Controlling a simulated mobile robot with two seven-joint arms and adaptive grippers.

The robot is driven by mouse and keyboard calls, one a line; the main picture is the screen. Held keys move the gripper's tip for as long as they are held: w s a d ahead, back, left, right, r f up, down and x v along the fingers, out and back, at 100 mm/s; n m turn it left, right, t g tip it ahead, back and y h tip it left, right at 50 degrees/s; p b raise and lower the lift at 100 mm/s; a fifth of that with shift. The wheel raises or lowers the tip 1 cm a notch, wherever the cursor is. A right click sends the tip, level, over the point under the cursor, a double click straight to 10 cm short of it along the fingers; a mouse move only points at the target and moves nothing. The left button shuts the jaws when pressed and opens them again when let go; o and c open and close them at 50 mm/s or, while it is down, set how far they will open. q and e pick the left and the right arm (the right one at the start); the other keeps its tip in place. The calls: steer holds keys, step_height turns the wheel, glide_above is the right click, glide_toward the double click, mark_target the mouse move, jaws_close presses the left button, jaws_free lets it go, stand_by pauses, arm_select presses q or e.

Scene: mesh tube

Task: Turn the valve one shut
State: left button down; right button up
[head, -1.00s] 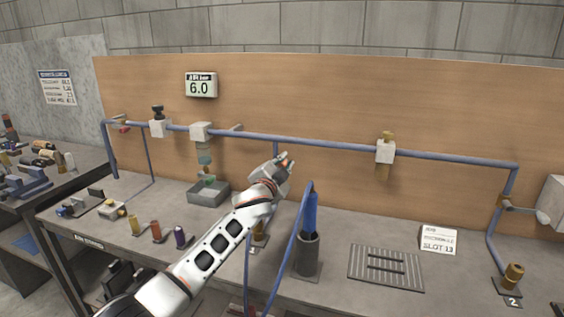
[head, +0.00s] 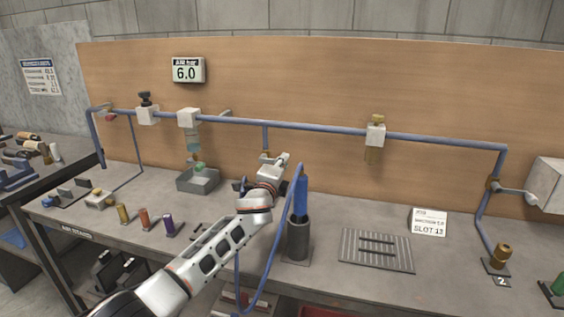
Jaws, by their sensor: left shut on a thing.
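A drop pipe comes down from the blue main pipe to a small brass valve (head: 265,157), which I take to be valve one, in the middle of the wooden board. My left gripper (head: 277,160) is at this valve, just right of its body. It is shut on what appears to be the valve's lever; the fingers hide most of it, so I cannot tell its angle. The lower part of this drop line is hidden behind my left arm. My right gripper is not in view.
A blue tool in a dark holder (head: 299,235) with a looping blue hose stands close right of my left arm. A second valve (head: 493,184) with a grey lever is at the right. A slotted grey plate (head: 376,250) lies on the bench. A gauge (head: 188,70) reads 6.0.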

arm_select(q)
steer(key=shift+f+m, duration=0.3)
steer(key=shift+m, duration=0.1)
steer(key=c, duration=1.9)
jaws_free()
steer(key=v, duration=1.2)
